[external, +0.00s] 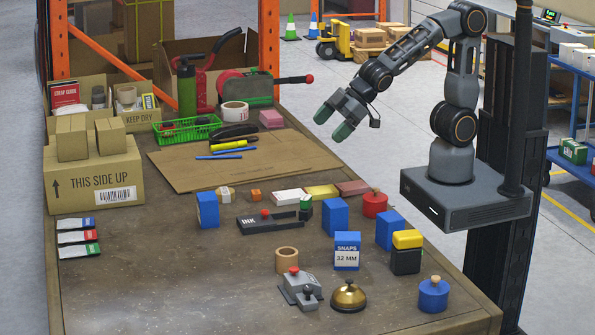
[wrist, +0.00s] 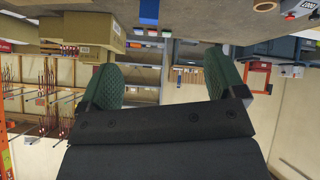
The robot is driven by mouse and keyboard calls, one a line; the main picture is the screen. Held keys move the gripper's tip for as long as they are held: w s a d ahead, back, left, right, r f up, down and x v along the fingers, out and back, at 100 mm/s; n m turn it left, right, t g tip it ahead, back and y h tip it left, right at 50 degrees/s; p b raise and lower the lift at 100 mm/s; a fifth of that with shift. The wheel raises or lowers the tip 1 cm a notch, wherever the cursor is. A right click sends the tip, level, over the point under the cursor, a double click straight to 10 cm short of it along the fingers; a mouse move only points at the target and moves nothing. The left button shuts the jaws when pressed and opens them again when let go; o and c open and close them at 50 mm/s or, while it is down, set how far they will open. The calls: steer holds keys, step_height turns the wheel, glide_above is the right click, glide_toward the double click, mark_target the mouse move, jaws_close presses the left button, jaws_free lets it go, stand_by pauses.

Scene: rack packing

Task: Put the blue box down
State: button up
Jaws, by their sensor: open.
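Several blue boxes stand upright on the brown workbench (external: 150,270). One blue box (external: 208,210) is left of the black INK stapler-like item, one blue box (external: 335,216) is right of it, and another blue box (external: 390,231) is farther right. A fourth blue box (external: 347,251) has a white SNAPS 32 MM label. I cannot tell which one the task means. My gripper (external: 333,122) is above the bench's far right side, apart from all the boxes. Its green fingers are spread with nothing between them, also in the wrist view (wrist: 163,80). A blue item (wrist: 149,11) shows there, partly cut off.
A red jar (external: 374,203), a black-and-yellow block (external: 406,255), a brass bell (external: 348,296) and a blue jar (external: 433,294) crowd the right side. Flat cardboard (external: 200,178) lies behind. Cartons (external: 92,182) stand at the left. The front-left bench is mostly clear.

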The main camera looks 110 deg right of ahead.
steer(key=s+d+m+g, duration=0.1)
steer(key=s+g, duration=0.1)
steer(key=s, duration=0.5)
steer(key=s+d+f+m+g, duration=0.1)
steer(key=s+g, duration=0.2)
steer(key=s, duration=0.5)
steer(key=shift+s+m+y, duration=0.15)
steer(key=shift+m+y, duration=0.15)
steer(key=shift+m, duration=0.1)
steer(key=shift+d+r, duration=0.1)
steer(key=shift+r, duration=0.15)
